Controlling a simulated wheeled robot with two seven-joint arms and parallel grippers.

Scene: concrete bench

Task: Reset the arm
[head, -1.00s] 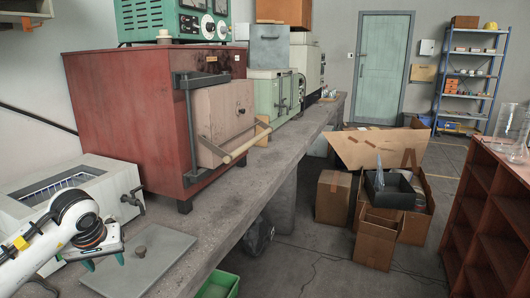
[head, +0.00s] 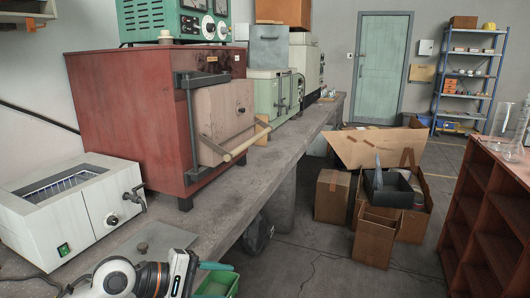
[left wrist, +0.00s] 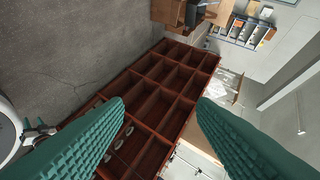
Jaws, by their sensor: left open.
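Beyond the fingers is the red-brown shelf unit, at a distance. My right gripper is in neither view.
The concrete bench (head: 240,188) holds a white bath (head: 75,212), a grey plate (head: 160,239) with a dark knob, and a red furnace (head: 130,120).

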